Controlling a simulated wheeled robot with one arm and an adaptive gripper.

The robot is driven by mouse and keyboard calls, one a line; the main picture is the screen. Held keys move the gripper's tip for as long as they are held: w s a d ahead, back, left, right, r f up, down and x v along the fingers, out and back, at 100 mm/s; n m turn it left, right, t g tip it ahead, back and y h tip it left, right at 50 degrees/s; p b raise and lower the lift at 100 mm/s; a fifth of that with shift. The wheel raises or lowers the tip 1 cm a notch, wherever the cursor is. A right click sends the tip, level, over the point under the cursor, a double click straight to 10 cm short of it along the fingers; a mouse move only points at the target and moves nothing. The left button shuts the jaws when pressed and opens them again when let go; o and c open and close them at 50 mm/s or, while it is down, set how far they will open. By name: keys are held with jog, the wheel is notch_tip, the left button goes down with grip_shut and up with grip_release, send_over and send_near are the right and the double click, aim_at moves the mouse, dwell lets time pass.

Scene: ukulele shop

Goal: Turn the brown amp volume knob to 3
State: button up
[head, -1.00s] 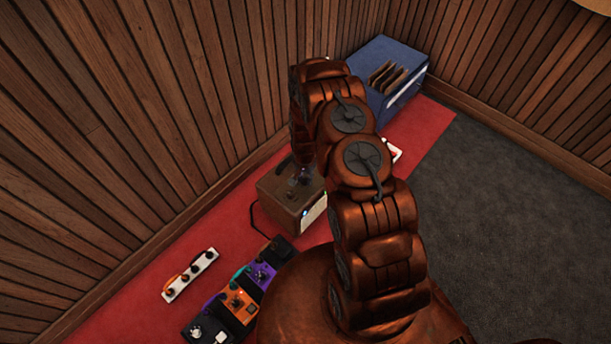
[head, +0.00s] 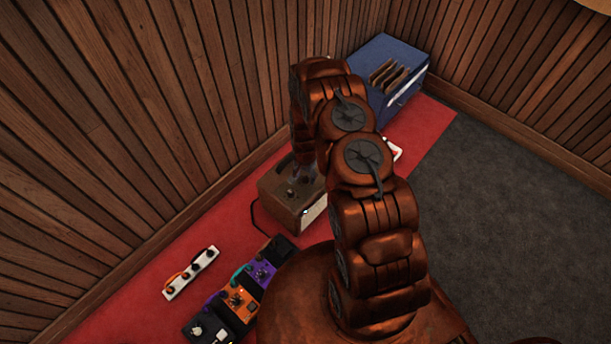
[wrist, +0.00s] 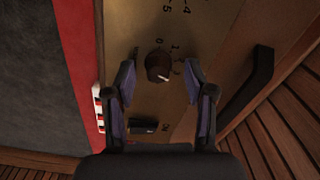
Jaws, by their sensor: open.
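The brown amp (head: 277,203) stands on the red carpet by the slatted wall, partly hidden by my arm. Its top panel (wrist: 146,30) fills the middle of the wrist view. The dark round volume knob (wrist: 156,62) has a white pointer aimed down and right in that view. Printed figures surround it; 4 and 5 show near the top edge, and some others are too small or covered to read surely. My gripper (wrist: 158,66) is open, with one finger on each side of the knob and gaps visible. The head view shows my gripper (head: 304,172) over the amp.
A dark switch (wrist: 143,125) and the amp's black handle (wrist: 250,80) are near the fingers. Several effect pedals (head: 238,298) and a white power strip (head: 191,273) lie on the carpet. A blue crate (head: 408,98) stands behind. Grey floor on the right is clear.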

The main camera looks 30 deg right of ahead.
jog(key=shift+r, duration=0.1)
notch_tip(320, 180, up, 12)
dwell(0.9)
dwell(0.5)
notch_tip(320, 180, up, 13)
jog(key=n, duration=0.2)
send_over(305, 177)
jog(key=s+a, duration=0.3)
jog(key=s+a+r+n+g, duration=0.1)
jog(key=s+a+r+n, duration=0.25)
jog(key=s+r, duration=0.65)
jog(key=s+a+r+n+g, duration=0.1)
jog(key=s+a+r+n, duration=0.15)
jog(key=s+r, duration=0.75)
jog(key=s+a+r+n+g, duration=0.1)
jog(key=s+a+r+n, duration=0.15)
jog(key=s+r, duration=0.7)
jog(key=s+r+p, duration=0.2)
jog(key=r+p, duration=0.6)
jog(key=p, duration=0.1)
jog(key=s+r+t+p, duration=0.1)
jog(key=r+p, duration=0.8)
jog(key=p, duration=0.1)
jog(key=shift+s+d+r, duration=0.25)
jog(key=shift+s+r, duration=0.05)
jog(key=shift+s, duration=0.1)
